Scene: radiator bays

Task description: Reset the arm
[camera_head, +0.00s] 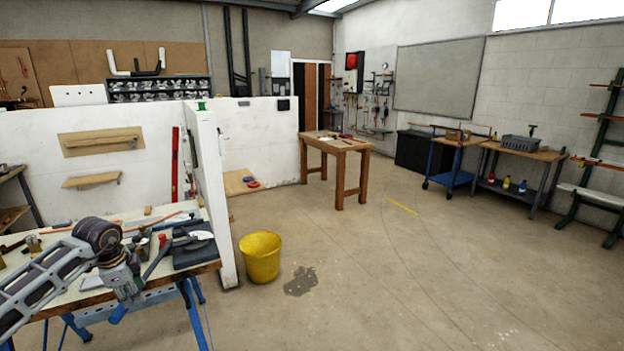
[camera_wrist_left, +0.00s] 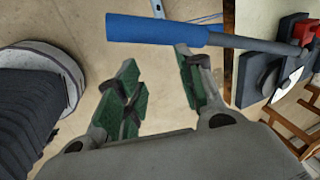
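My left arm comes in from the left in the head view, over the front of the workbench (camera_head: 75,283). Its gripper (camera_head: 127,288) is low at the bench's front edge. In the left wrist view the two green-padded fingers of my left gripper (camera_wrist_left: 157,82) stand apart with bare floor showing between them, so it is open and empty. A tool with a blue handle (camera_wrist_left: 155,29) lies across the view just beyond the fingertips; I cannot tell whether they touch. My right gripper is in neither view.
Dark flat gear (camera_head: 193,246) and small tools crowd the bench. A white partition (camera_head: 210,190) rises right behind it. A yellow bucket (camera_head: 261,258) stands on the floor to the right. A wooden table (camera_head: 338,146) is farther back. The floor at right is open.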

